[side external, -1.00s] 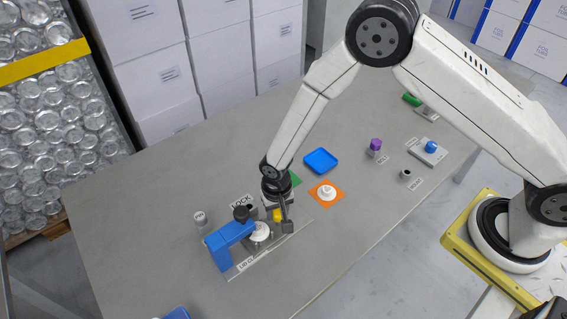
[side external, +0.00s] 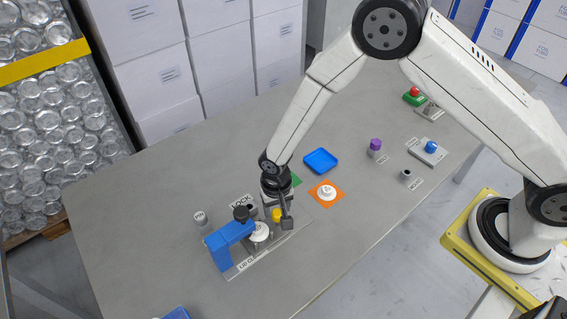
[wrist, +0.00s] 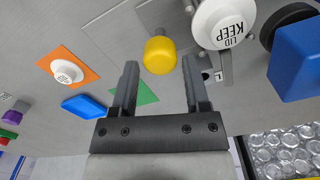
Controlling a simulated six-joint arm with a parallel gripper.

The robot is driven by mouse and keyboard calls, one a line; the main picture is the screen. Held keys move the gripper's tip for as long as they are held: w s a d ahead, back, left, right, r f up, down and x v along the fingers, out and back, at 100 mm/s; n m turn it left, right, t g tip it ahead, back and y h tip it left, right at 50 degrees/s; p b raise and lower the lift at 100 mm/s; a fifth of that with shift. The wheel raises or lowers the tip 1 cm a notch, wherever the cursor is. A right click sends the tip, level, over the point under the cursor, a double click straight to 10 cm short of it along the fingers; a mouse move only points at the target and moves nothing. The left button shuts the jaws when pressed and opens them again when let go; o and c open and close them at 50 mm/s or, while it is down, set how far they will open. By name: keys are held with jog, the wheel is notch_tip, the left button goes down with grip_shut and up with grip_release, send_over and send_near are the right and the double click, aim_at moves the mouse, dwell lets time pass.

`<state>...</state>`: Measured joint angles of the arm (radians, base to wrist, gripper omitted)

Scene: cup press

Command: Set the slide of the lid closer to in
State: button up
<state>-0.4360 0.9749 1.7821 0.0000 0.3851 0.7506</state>
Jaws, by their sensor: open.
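The lid closer has a blue bracket arm (side external: 231,230) with a black head, standing on a grey base plate (side external: 243,268). A white round piece marked "KEEP LID" (wrist: 222,24) lies beside the blue arm; it also shows in the side view (side external: 260,233). A yellow knob (wrist: 160,55) stands next to it and shows in the side view (side external: 276,214) too. My gripper (wrist: 160,68) is open and empty. In the wrist view the knob appears between and just beyond the fingertips. I cannot tell whether the fingers touch it.
An orange mat (side external: 334,199) with a white piece, a blue tray (side external: 320,160) and a partly hidden green mat (side external: 296,179) lie near my gripper. A grey cylinder (side external: 200,220) stands left of the closer. The front table area is mostly clear.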

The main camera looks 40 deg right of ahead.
jog(key=shift+r, duration=3.15)
jog(key=shift+o, duration=1.3)
jog(key=d+m+y, duration=0.1)
jog(key=m+y, duration=0.2)
jog(key=m, duration=0.1)
jog(key=d+f+m+y, duration=0.1)
jog(key=d+m+y, duration=0.1)
jog(key=m, duration=0.3)
jog(key=d+f+m+y, duration=0.1)
jog(key=d+m+y, duration=0.1)
jog(key=m+y, duration=0.2)
jog(key=shift+s+d+f+m, duration=0.15)
jog(key=shift+d+f+m, duration=0.05)
jog(key=shift+m, duration=0.5)
jog(key=shift+x, duration=3.9)
